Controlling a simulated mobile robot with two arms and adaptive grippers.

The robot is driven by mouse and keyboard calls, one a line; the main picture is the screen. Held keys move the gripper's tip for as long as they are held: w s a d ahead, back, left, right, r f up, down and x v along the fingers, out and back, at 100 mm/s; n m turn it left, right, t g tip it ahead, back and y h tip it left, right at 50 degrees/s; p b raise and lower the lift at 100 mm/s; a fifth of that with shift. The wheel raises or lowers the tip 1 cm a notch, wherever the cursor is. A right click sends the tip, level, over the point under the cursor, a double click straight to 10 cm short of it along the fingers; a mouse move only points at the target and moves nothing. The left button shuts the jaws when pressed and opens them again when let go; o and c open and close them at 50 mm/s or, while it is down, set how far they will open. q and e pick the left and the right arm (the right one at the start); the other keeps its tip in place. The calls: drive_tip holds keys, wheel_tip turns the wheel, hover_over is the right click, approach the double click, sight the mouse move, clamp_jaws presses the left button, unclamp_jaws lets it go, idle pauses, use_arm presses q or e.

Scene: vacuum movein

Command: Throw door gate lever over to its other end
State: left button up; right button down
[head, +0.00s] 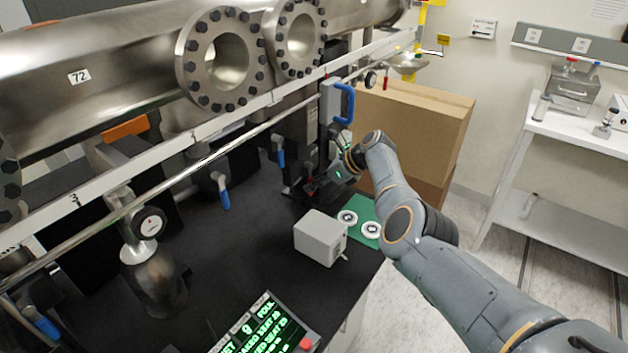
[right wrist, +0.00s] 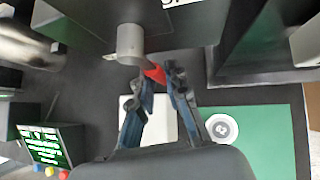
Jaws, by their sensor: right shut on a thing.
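My right gripper (head: 318,184) is beside the foot of the dark upright gate body (head: 300,125), and dark links partly hide its fingers in the head view. In the right wrist view my right gripper (right wrist: 162,88) has its blue fingertips closed around the red lever (right wrist: 154,73). This lever sticks out from a grey round hub (right wrist: 130,44) on the underside of a dark housing. Its tip is partly hidden between the fingers. My left gripper is not in view.
A grey box (head: 320,239) and a green mat (head: 369,215) with white round discs lie on the black bench. Large steel flanges (head: 222,60) and a long rail stand above. A cardboard box (head: 420,120) is behind my right arm. A green-lit display (head: 262,326) is at the front.

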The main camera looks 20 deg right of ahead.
drive_tip(key=shift+s+a+f, duration=0.35)
drive_tip(key=shift+a+f, duration=0.05)
drive_tip(key=shift+a, duration=0.1)
drive_tip(key=c, duration=1.5)
unclamp_jaws()
drive_tip(key=shift+c, duration=0.2)
drive_tip(key=shift+o, duration=1)
drive_tip(key=shift+a+r, duration=0.1)
drive_tip(key=shift+r, duration=0.1)
drive_tip(key=shift+w, duration=0.1)
drive_tip(key=v, duration=1.2)
drive_tip(key=shift+d, duration=0.3)
drive_tip(key=shift+w, duration=0.15)
